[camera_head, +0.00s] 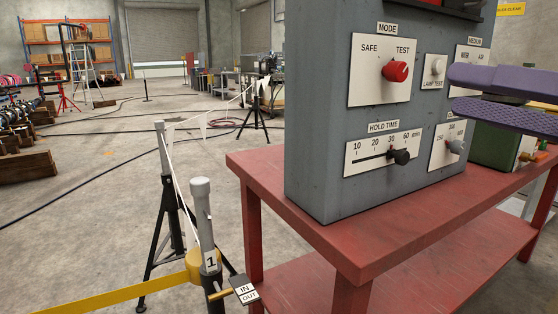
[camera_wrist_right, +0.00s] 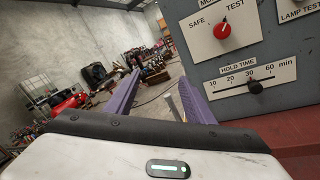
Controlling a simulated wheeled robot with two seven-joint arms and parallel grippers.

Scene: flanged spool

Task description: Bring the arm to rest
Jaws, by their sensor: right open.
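My right gripper (camera_head: 456,90) comes in from the right edge of the head view, its two purple fingers apart with nothing between them. It is in front of the right part of a grey control panel (camera_head: 330,100) and hides part of its labels. The fingers also show in the right wrist view (camera_wrist_right: 159,80), apart and empty, left of the panel. The red MODE knob (camera_head: 396,71) and the black HOLD TIME slider handle (camera_head: 400,157) are clear of the fingers. The handle stands near the 30 mark. My left gripper is not in view.
The panel stands on a red table (camera_head: 350,235) with a lower shelf. A post marked 1 (camera_head: 203,220) with a yellow band (camera_head: 110,296) stands just left of the table. A green box (camera_head: 492,148) is behind the panel. Concrete floor lies open at left, crossed by cables.

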